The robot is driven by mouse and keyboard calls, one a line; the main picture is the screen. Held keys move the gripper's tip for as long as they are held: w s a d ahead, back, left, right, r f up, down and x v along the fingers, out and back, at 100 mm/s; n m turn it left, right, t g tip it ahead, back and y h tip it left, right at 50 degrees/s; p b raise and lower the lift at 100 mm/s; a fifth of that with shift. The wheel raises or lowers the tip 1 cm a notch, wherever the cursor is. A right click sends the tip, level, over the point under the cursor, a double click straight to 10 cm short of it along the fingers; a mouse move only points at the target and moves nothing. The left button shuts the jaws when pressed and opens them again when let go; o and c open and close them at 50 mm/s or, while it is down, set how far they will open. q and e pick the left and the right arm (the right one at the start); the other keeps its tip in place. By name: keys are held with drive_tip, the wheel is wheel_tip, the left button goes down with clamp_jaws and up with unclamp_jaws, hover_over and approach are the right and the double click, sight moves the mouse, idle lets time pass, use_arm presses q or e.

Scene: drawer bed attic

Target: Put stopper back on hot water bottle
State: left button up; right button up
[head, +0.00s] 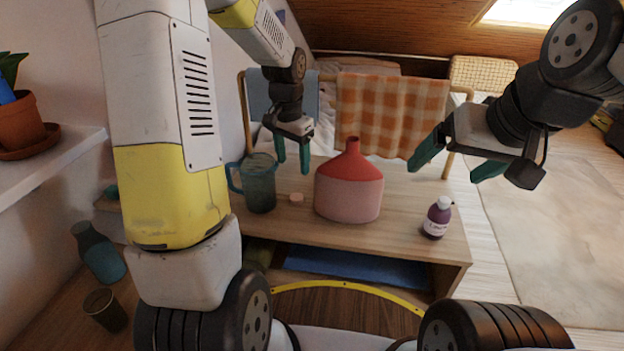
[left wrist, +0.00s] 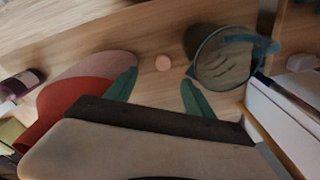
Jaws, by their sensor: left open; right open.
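The hot water bottle (head: 349,189) stands upright on the wooden bench, pink below and red at the shoulder and neck. In the left wrist view its red and pink body (left wrist: 78,92) lies left of the fingers. A small round pink stopper (head: 296,198) lies on the bench between the bottle and a blue jug; it also shows in the left wrist view (left wrist: 162,63). My left gripper (head: 293,163) is open and empty above the bench, above and behind the stopper. My right gripper (head: 452,168) is open and empty, right of the bottle and above the bench's right end.
The blue jug (head: 262,188) stands left of the stopper, close to my left gripper. A small purple bottle (head: 437,218) stands near the bench's right end. A rack with an orange checked cloth (head: 388,108) is behind. The bench front between jug and purple bottle is otherwise clear.

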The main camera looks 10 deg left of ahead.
use_arm(q)
drive_tip(key=m+g, duration=0.1)
hover_over(296, 197)
drive_tip(key=f, duration=0.6)
drive_tip(key=shift+w+d, duration=0.1)
drive_tip(key=shift+d, duration=0.2)
drive_tip(key=shift+f, duration=1.35)
drive_tip(key=f, duration=0.5)
drive_tip(key=shift+a+f, duration=0.1)
drive_tip(key=shift+a, duration=0.25)
clamp_jaws()
